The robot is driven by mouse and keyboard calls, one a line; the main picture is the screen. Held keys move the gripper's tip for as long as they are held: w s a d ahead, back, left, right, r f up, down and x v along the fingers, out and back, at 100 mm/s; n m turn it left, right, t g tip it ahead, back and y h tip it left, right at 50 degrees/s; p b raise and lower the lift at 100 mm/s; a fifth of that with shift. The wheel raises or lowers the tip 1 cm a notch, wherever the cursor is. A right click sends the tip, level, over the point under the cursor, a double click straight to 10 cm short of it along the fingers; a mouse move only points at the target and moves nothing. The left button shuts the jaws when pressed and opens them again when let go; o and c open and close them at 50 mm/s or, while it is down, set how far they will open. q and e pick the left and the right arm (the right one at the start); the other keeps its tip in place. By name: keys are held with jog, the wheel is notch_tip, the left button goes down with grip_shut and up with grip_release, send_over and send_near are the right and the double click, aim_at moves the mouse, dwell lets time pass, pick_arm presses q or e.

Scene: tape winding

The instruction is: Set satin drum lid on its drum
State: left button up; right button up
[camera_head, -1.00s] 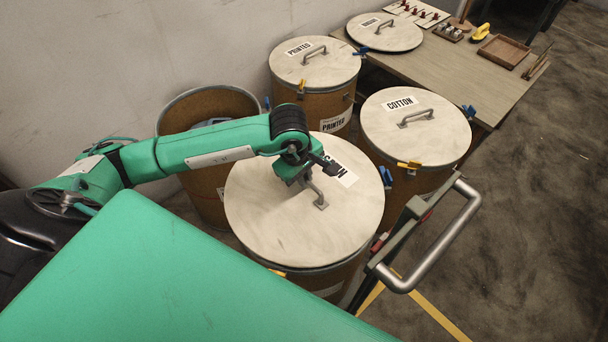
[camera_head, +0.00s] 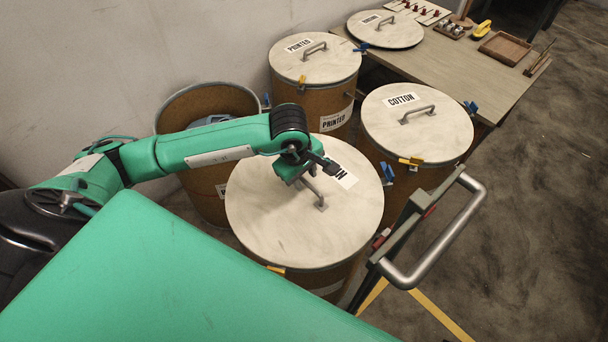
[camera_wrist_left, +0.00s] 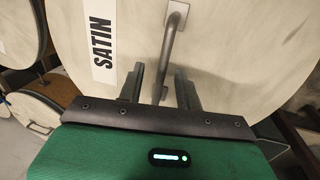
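The satin lid (camera_head: 270,220) is a pale round board with a bar handle (camera_head: 321,201). It lies on top of a brown drum (camera_head: 333,278) in the near middle, looking flat and roughly centred. In the left wrist view its label (camera_wrist_left: 103,42) reads SATIN, and the handle (camera_wrist_left: 171,45) runs up between my fingers. My left gripper (camera_wrist_left: 160,88) is open around the handle, with a gap on each side. In the head view the left gripper (camera_head: 303,178) hides part of the handle and label. The drum's own label is mostly out of sight. My right gripper is not seen.
An open drum (camera_head: 208,100) stands behind my left arm by the wall. Lidded PRINTED (camera_head: 330,104) and COTTON (camera_head: 365,150) drums stand behind. Another lid (camera_head: 400,38) lies on the table (camera_head: 480,75). A metal handle bar (camera_head: 445,240) rises at the near right.

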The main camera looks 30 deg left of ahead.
pick_arm(q)
jog(key=shift+f, duration=0.1)
